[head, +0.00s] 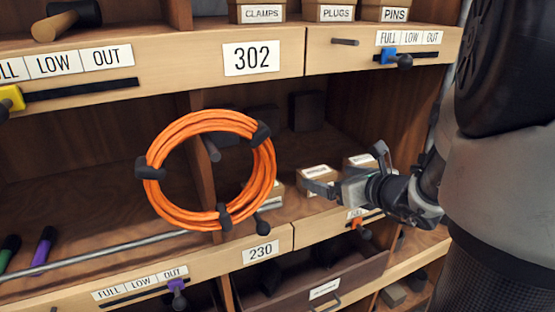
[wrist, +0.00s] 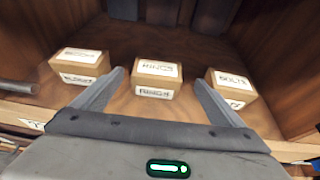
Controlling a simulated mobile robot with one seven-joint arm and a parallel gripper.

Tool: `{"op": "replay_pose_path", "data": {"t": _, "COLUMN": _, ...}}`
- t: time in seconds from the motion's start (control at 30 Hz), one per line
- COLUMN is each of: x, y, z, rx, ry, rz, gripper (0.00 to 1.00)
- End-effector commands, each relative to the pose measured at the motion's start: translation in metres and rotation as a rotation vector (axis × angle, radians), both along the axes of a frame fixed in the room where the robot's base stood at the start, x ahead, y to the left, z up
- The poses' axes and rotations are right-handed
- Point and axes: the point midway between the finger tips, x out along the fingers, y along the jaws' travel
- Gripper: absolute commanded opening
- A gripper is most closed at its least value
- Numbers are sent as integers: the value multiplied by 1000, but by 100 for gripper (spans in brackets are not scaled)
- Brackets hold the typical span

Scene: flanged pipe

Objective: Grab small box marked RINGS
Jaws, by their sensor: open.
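The small tan box marked RINGS (wrist: 157,78) stands in the middle of a row of three on a wooden shelf, with white labels on its top and front. My gripper (wrist: 159,76) is open and empty, with one finger showing on each side of the box in the wrist view. I cannot tell whether the fingertips reach past the box's front. In the head view my gripper (head: 343,169) is at the shelf opening on the right, in front of the boxes. The middle box (head: 318,172) there is partly covered by it, and its label is unreadable.
A box with a blurred label (wrist: 80,67) stands left of RINGS and a BOLTS box (wrist: 231,89) right, with gaps between. An orange cable coil (head: 182,125) hangs left of my gripper. An open drawer (head: 318,284) juts out below. Dark blocks stand behind.

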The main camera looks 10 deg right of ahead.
Motion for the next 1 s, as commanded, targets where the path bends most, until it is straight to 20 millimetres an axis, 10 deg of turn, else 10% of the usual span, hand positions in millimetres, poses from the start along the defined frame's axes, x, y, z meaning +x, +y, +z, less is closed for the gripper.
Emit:
{"op": "replay_pose_path", "data": {"t": 0.87, "x": 60, "y": 19, "z": -25, "rx": -1, "ry": 0, "rz": 0, "gripper": 92}}
{"op": "replay_pose_path", "data": {"t": 1.0, "x": 60, "y": 19, "z": -25, "rx": -1, "ry": 0, "rz": 0, "gripper": 69}}
